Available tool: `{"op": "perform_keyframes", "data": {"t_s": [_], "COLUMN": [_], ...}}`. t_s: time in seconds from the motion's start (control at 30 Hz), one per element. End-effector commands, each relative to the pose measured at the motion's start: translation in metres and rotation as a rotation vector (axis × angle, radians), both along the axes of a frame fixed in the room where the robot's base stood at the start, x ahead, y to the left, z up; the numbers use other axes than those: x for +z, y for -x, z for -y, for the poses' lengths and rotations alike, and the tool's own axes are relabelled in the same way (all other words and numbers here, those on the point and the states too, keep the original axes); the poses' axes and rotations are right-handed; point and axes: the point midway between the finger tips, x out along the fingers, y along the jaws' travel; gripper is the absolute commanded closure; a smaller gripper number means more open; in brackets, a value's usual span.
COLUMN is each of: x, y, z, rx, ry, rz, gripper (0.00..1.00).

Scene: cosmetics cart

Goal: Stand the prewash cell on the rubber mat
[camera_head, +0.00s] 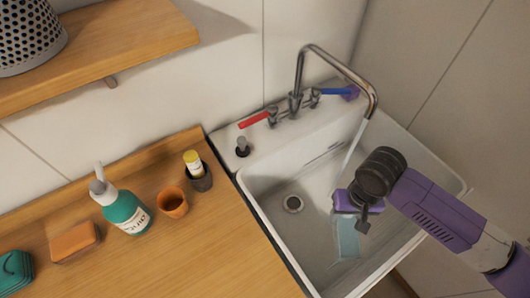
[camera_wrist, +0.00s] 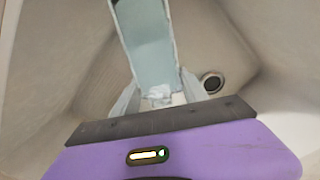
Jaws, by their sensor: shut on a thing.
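My gripper (camera_head: 347,213) is over the sink, pointing down, and its fingers also show in the wrist view (camera_wrist: 160,93). It is shut on a pale blue, box-like clear piece, which I take to be the prewash cell (camera_head: 347,240). In the wrist view the cell (camera_wrist: 148,45) extends away from between the fingers. Whether its lower end touches the sink floor I cannot tell. I cannot clearly make out the rubber mat; a faintly ribbed patch (camera_wrist: 98,75) shows on the sink floor beside the cell in the wrist view.
The white sink (camera_head: 262,212) has a drain (camera_head: 293,203). A tap (camera_head: 301,70) arches over it, with a pale stream beside my wrist. On the wooden counter (camera_head: 190,255) stand a teal pump bottle (camera_head: 126,212), an orange cup (camera_head: 173,203), a dark cup (camera_head: 201,180) and sponges (camera_head: 75,242).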

Motion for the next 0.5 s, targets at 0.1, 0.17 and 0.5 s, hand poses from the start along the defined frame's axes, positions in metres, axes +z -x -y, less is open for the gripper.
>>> {"op": "perform_keyframes", "data": {"t_s": [0.1, 0.17, 0.5], "x": [0.031, 0.041, 0.085], "y": [0.000, 0.000, -0.001], "z": [-0.001, -0.001, 0.000], "rx": [0.000, 0.000, 0.001], "ry": [-0.003, -0.003, -0.002], "rz": [0.001, 0.001, 0.001], "gripper": [1.00, 1.00, 1.00]}}
